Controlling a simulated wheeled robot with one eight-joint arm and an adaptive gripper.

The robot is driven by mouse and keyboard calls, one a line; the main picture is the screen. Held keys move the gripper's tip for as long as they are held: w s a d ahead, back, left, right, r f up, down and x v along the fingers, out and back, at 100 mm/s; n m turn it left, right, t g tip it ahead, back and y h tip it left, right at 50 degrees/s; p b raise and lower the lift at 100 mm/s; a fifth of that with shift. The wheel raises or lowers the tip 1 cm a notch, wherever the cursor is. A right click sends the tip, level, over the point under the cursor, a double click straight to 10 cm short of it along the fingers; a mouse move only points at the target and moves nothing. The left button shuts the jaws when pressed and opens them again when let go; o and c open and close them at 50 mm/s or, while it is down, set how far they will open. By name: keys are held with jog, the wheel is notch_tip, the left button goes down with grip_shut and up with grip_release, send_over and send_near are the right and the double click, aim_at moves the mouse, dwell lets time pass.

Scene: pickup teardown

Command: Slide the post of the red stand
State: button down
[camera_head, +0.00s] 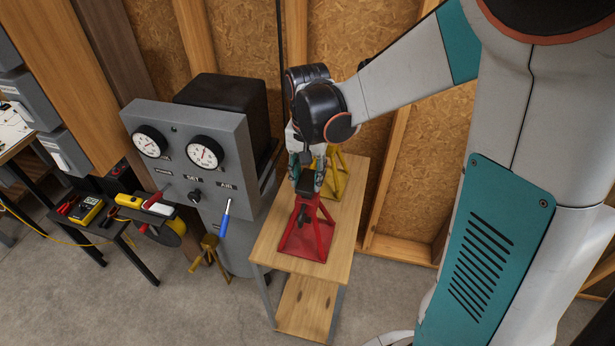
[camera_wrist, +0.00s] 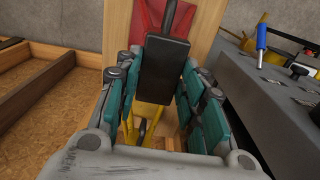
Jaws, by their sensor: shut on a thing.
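The red stand (camera_head: 307,236) stands upright on a small wooden table, with a square base and sloping legs. Its dark post (camera_head: 306,184) rises from the top. In the wrist view the post's black head (camera_wrist: 165,60) lies between the teal finger pads, and part of the red stand (camera_wrist: 150,14) shows beyond it. My gripper (camera_head: 307,178) is above the stand, its fingers on both sides of the post head. In the wrist view my gripper (camera_wrist: 163,92) is closed on the head. The lower post is mostly hidden inside the stand.
A yellow stand (camera_head: 338,175) is close behind the red one on the wooden table (camera_head: 275,240). A grey gauge panel (camera_head: 188,150) with a blue-handled tool (camera_head: 225,218) stands close at the left. The table's front right is clear. A stud wall is behind.

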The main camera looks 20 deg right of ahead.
aim_at(307, 180)
notch_tip(307, 180, up, 7)
jog(key=p, duration=0.3)
jog(key=shift+p, duration=0.4)
jog(key=c, duration=1)
grip_release()
jog(key=shift+c, duration=0.2)
notch_tip(307, 180, up, 12)
jog(key=shift+s+f, duration=0.1)
jog(key=shift+s, duration=0.05)
jog(key=s+f+n+t+b, duration=0.7)
jog(key=s+f+b, duration=0.2)
jog(key=s, duration=0.5)
notch_tip(307, 180, down, 2)
jog(key=shift+s+a+f, duration=0.15)
jog(key=shift+s, duration=0.15)
